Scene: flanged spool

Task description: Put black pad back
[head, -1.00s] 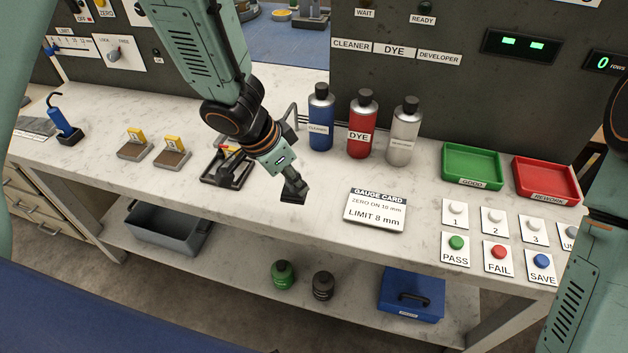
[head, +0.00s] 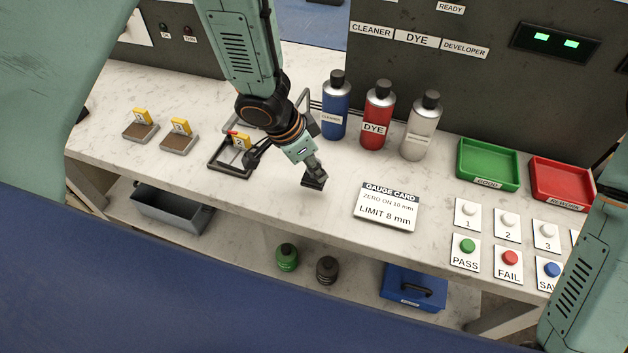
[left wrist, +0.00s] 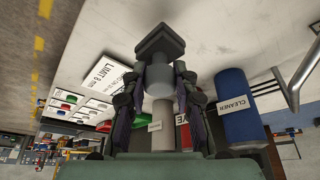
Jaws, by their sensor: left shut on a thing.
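My left gripper (head: 315,168) is shut on a black pad (head: 312,184). The pad hangs below the fingers, above the pale bench top or close to it; I cannot tell whether it touches. In the left wrist view the black square pad (left wrist: 160,43) shows with a round grey stem (left wrist: 160,77) between the two fingers. A dark open frame (head: 231,167) stands on the bench left of the gripper, with a yellow-tagged part in it, partly hidden by my arm. My right gripper is out of view; only its arm shows at the right edge.
Blue (head: 335,118), red (head: 377,118) and silver (head: 420,130) bottles stand behind the gripper. A gauge card (head: 386,208) lies to its right. Green (head: 489,165) and red (head: 560,182) trays and several buttons are further right. Two yellow-tagged blocks (head: 141,132) (head: 179,143) stand left.

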